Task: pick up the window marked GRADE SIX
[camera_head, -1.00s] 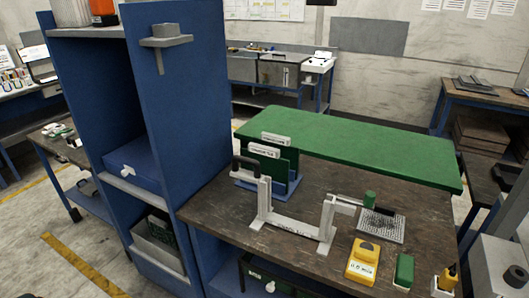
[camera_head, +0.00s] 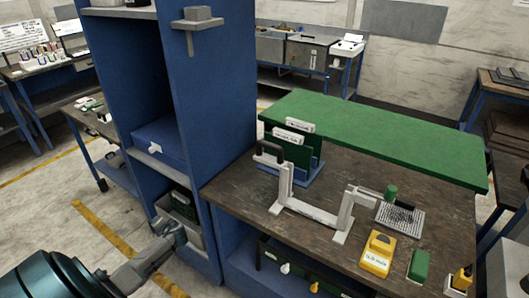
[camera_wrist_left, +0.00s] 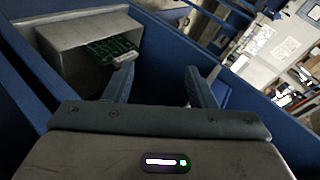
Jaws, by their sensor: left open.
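Two green upright plates with white labels (camera_head: 299,125) (camera_head: 288,136) stand in a blue rack (camera_head: 296,180) on the dark workbench; the label writing is too small to read. I cannot tell which thing is the window marked GRADE SIX. A grey open bin (camera_head: 193,231) with green pieces inside sits in a low bay of the blue cabinet. It also shows in the left wrist view (camera_wrist_left: 75,55), with green pieces (camera_wrist_left: 108,47) inside. My left gripper (camera_head: 172,232) is open in front of this bin; its fingers (camera_wrist_left: 158,75) have nothing between them. My right gripper is out of view.
The blue cabinet (camera_head: 215,110) has a side panel beside the bin. The workbench (camera_head: 240,195) holds a white stand (camera_head: 315,208), a perforated plate (camera_head: 400,218) and yellow and green blocks. A bin with colored tags (camera_head: 300,272) is under the bench. Floor is clear in front.

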